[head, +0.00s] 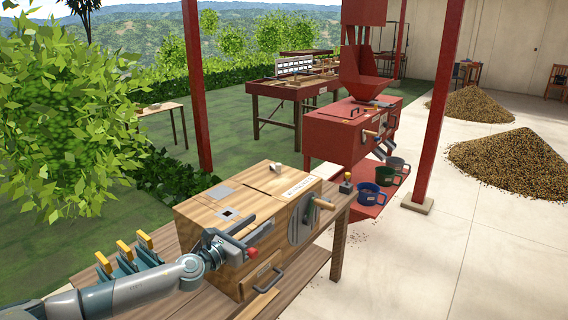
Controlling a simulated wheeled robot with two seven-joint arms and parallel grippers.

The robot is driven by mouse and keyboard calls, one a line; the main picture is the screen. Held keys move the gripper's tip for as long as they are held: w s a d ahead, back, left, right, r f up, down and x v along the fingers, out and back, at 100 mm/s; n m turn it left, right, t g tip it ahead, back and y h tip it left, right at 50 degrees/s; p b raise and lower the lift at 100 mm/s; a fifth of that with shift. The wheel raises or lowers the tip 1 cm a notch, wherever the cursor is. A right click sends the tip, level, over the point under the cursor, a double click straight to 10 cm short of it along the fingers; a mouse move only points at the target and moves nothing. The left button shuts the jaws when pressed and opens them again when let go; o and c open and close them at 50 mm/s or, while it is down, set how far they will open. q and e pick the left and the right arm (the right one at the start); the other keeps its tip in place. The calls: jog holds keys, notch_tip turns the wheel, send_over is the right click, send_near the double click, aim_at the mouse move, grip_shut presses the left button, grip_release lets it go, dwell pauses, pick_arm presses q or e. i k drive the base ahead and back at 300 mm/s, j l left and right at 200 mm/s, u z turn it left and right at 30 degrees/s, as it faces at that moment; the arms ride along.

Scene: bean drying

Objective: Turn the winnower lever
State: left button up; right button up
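A wooden box machine (262,200), which I take for the winnower, stands on a wooden bench in the lower middle. It has a label on top, a round dark vent and a crank with a wooden handle (324,204) on its right side, and a drawer low on its front. A lever with a red grip (224,253) shows at its near left face. My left gripper (232,240) is right at this lever and overlaps it in the picture. I cannot tell whether its fingers touch or close on it. My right gripper is not in view.
Blue holders with yellow tops (125,256) stand on the bench (322,252) left of the box. A small yellow-topped object (346,184) sits at its far end. Behind are a red machine (345,130), buckets (370,195) and red posts. Bean piles (515,160) lie right.

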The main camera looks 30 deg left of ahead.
aim_at(277, 168)
jog(key=i+j, duration=0.8)
jog(key=j, duration=0.1)
